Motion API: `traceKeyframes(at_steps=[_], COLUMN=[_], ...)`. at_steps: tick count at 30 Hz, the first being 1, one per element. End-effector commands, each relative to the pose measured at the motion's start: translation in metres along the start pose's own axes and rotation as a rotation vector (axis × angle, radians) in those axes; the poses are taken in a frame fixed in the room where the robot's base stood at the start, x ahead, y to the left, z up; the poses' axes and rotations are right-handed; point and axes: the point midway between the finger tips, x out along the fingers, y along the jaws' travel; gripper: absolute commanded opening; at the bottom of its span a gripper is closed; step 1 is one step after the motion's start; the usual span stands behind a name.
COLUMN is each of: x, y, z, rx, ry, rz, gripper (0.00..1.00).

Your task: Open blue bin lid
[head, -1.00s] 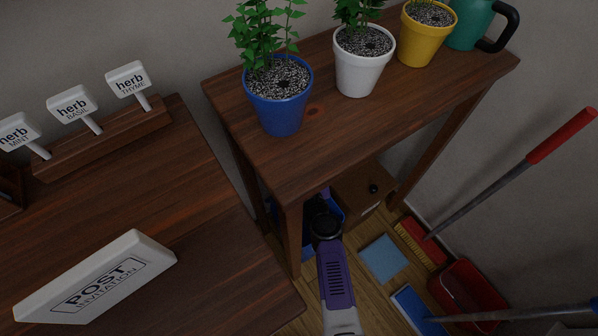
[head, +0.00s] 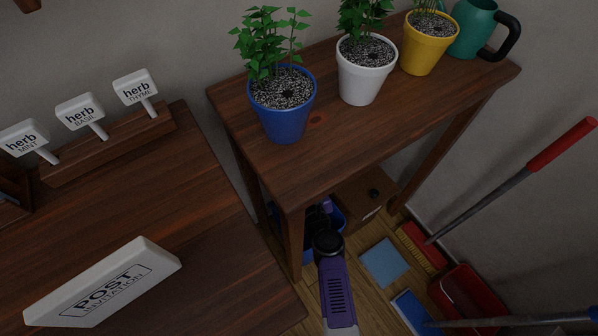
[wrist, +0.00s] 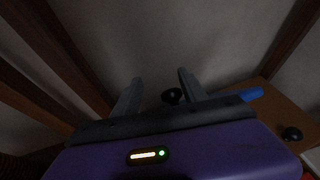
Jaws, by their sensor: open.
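The blue bin (head: 338,217) stands on the floor under the plant table, mostly hidden behind my arm and a table leg. In the wrist view, a strip of its blue lid (wrist: 252,95) shows past the right side of my gripper. A round black knob (wrist: 172,96) shows between the two fingers, apparently the lid's. My gripper (wrist: 160,80) is open, its grey fingers spread either side of the knob, with no visible grip on it. In the head view my gripper is at the bin, its fingers hidden. The lid's angle cannot be told.
A brown box (head: 362,200) with a black knob stands right of the bin. Table legs (head: 293,240) are close to my arm. A blue cloth (head: 384,262), a red dustpan (head: 468,300) and brushes lie on the floor to the right. Potted plants stand on the table (head: 330,140).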

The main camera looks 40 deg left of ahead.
Motion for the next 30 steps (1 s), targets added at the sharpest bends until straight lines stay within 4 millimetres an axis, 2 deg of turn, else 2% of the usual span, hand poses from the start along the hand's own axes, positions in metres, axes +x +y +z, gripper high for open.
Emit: traceKeyframes(at_steps=[1, 9, 14, 21, 26, 29, 30], x=[-0.011, -0.049, -0.057, -0.058, -0.062, -0.079, -0.089], y=[-0.002, -0.006, -0.007, -0.007, -0.018, -0.050, -0.061], z=[0.009, 0.015, 0.016, 0.016, 0.011, 0.007, 0.006], rx=[0.001, 0.006, 0.007, 0.008, 0.017, 0.009, -0.011], ry=[-0.005, -0.018, -0.022, -0.023, -0.017, -0.010, -0.007], rz=[-0.003, -0.008, -0.009, -0.009, -0.027, -0.075, -0.074], gripper=[0.48, 0.48, 0.48, 0.48, 0.19, 0.00, 0.00])
